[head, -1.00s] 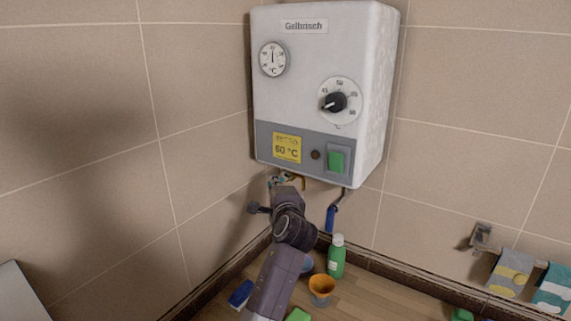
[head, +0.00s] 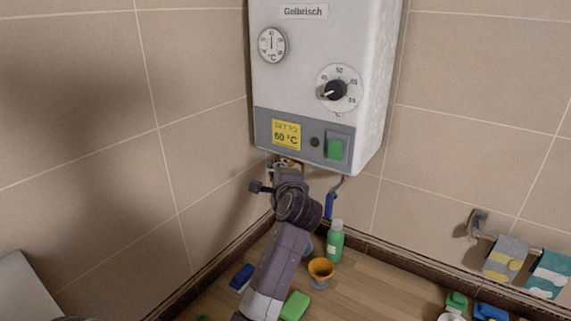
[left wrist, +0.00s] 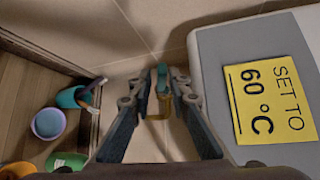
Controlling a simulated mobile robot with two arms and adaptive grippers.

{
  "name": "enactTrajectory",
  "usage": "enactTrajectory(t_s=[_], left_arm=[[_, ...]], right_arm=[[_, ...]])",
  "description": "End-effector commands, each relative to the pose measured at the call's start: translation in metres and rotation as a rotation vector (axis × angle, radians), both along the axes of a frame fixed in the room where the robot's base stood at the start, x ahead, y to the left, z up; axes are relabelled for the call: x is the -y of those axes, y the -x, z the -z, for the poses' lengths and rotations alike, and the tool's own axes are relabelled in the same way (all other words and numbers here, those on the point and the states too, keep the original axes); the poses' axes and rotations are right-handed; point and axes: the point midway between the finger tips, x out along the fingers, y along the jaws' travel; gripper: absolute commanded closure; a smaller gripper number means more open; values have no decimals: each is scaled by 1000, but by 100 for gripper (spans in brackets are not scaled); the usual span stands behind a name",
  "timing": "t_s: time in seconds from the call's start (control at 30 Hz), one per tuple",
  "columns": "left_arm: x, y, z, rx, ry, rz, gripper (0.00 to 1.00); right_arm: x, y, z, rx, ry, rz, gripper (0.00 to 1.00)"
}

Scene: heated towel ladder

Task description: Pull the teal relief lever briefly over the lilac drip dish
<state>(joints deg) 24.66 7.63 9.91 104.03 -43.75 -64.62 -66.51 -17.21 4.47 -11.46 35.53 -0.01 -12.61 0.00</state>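The teal relief lever (left wrist: 162,77) sits at a brass fitting (left wrist: 160,104) under the white heater (head: 317,85). My left gripper (left wrist: 161,88) is up at the lever, with one finger on each side of it. I cannot tell whether the fingers press on it. In the head view my left arm (head: 277,262) reaches up to the heater's underside and hides most of the lever. The lilac drip dish (left wrist: 48,122) stands on the floor below; in the head view my arm hides most of it (head: 308,249). My right gripper is not in view.
On the floor are a green bottle (head: 336,242), an orange cup (head: 320,270), a green block (head: 295,306) and a blue object (head: 241,277). A teal cup (left wrist: 71,97) stands near the wall.

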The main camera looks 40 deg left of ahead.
Motion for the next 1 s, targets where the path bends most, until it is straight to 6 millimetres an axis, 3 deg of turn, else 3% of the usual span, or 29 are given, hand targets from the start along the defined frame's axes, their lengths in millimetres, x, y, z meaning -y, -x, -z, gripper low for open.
enactTrajectory(t_s=[0.5, 1.0], left_arm=[[40, 30, -12, 0, 0, 0, 83], [44, 33, -19, 3, -1, -1, 83]], right_arm=[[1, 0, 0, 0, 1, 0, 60], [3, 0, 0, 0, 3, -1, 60]])
